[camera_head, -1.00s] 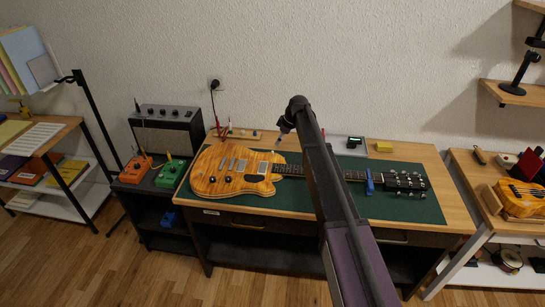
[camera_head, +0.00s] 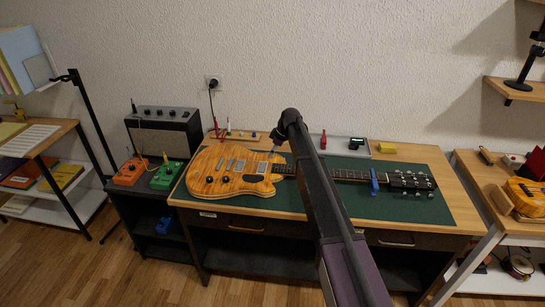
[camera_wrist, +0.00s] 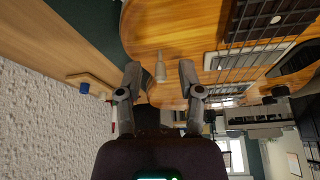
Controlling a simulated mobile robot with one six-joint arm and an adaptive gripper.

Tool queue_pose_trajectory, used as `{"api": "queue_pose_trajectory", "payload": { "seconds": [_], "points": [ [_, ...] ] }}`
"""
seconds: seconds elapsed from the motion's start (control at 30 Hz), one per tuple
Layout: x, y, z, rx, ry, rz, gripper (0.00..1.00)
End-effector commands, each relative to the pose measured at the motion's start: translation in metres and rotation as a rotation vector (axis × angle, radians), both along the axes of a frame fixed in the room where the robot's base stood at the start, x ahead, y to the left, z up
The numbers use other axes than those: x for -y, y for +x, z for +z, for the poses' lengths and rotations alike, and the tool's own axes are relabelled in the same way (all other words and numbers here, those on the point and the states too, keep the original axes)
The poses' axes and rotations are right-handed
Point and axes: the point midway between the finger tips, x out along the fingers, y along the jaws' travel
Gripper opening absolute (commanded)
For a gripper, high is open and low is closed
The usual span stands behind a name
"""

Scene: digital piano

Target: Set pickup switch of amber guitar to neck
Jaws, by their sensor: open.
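The amber guitar (camera_head: 215,182) lies flat on a green mat (camera_head: 435,210), its neck to the right. In the wrist view its wood-grained body (camera_wrist: 180,30) fills the top, with strings and pickups at right. A small pale lever, seemingly the pickup switch (camera_wrist: 160,66), stands out from the body; I cannot tell which way it is set. My gripper (camera_wrist: 159,76) is open, with one fingertip on each side of the lever and a gap on both sides. In the head view my gripper (camera_head: 278,136) is at the guitar's upper edge, partly hidden by my arm.
A blue clamp (camera_head: 374,182) sits on the guitar neck. Behind the guitar are a red bottle-like item (camera_head: 323,140), a tray with a dark device (camera_head: 355,143) and a yellow block (camera_head: 387,148). Orange (camera_head: 130,172) and green (camera_head: 168,176) pedals and an amplifier (camera_head: 165,133) stand left.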

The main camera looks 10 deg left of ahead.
Motion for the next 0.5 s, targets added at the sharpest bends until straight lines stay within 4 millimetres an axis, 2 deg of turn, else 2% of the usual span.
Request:
{"api": "queue_pose_trajectory", "payload": {
  "seconds": [0.13, 0.5],
  "points": [
    [-0.0024, 0.0007, -0.0067, 0.0, 0.0, 0.0, 0.48],
    [-0.0046, 0.0004, -0.0072, 0.0, 0.0, 0.001, 0.48]
  ]
}}
